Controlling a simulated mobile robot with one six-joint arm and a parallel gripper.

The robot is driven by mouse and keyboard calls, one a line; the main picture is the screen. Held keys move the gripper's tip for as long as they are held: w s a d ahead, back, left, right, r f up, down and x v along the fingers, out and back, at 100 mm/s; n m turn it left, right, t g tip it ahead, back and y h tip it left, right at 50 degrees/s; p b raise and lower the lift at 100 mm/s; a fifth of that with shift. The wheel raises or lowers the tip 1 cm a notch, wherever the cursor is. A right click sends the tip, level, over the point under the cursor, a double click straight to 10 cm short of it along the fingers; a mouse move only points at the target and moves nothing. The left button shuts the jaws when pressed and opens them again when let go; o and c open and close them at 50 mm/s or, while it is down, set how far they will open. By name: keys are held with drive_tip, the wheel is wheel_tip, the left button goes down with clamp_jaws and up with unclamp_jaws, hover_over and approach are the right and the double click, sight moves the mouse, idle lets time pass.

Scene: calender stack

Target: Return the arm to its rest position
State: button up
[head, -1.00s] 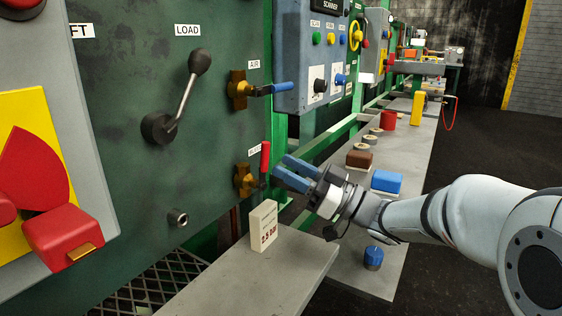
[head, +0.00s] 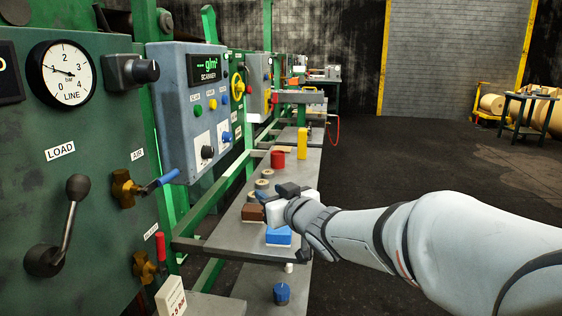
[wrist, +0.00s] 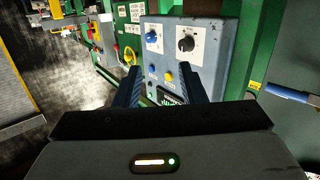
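My arm reaches in from the right of the head view. My gripper (head: 270,205) is over the grey shelf (head: 306,165), its fingers mostly hidden by the wrist there. In the wrist view my gripper (wrist: 160,78) shows two dark blue fingers standing apart with nothing held between them. Beyond them is the blue-grey scanner box (wrist: 208,45) with its knobs and buttons. The gripper looks clear of the box and panel.
The green panel carries a load lever (head: 68,225), a blue-handled air valve (head: 150,187) and a red-handled valve (head: 160,247). A brown block (head: 253,212), a blue block (head: 279,236) and a red cylinder (head: 277,159) stand on the shelf. Open floor (head: 440,165) lies right.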

drive_tip(key=s+d+r+m+g+h+p, duration=0.1)
drive_tip(key=s+d+m+g+h+p, duration=0.15)
drive_tip(key=s+d+h+p, duration=0.35)
drive_tip(key=s+d+r+m+g+h+p, duration=0.1)
drive_tip(key=s+d+m+g+h+p, duration=0.15)
drive_tip(key=d, duration=0.55)
drive_tip(key=s+d+m+g+p, duration=0.1)
drive_tip(key=s+d+g+p, duration=0.2)
drive_tip(key=s, duration=1.5)
drive_tip(key=g+p, duration=0.4)
drive_tip(key=p, duration=0.1)
drive_tip(key=shift+r+m+p, duration=0.25)
drive_tip(key=shift+m+p, duration=0.05)
drive_tip(key=shift+p, duration=0.05)
